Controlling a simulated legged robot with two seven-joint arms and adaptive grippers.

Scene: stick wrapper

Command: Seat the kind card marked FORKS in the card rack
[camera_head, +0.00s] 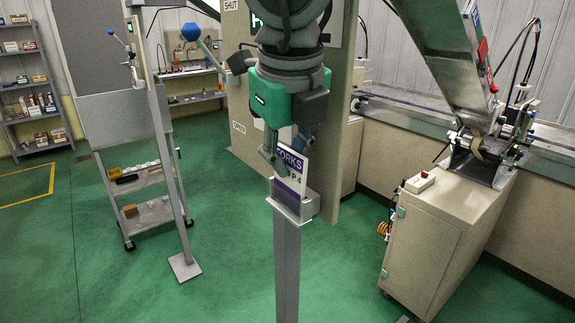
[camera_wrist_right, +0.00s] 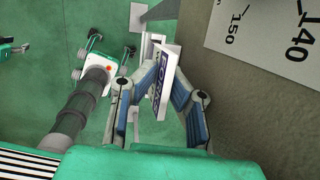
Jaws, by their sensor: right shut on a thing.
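The FORKS card (camera_head: 291,166) is white with a purple band and also reads P4. It stands about upright just at the top of the card rack (camera_head: 308,206), a grey holder on a post. I cannot tell how far its lower edge is inside the rack. My right gripper (camera_head: 276,152) is shut on the card's upper left part from above. In the right wrist view the card (camera_wrist_right: 162,85) shows nearly edge-on between the blue-padded fingers of my right gripper (camera_wrist_right: 164,70). My left gripper is not in view.
A beige panel (camera_head: 240,150) stands close behind my right gripper. A beige cabinet (camera_head: 430,235) with a machine on it is at right. The green floor around the rack post is clear.

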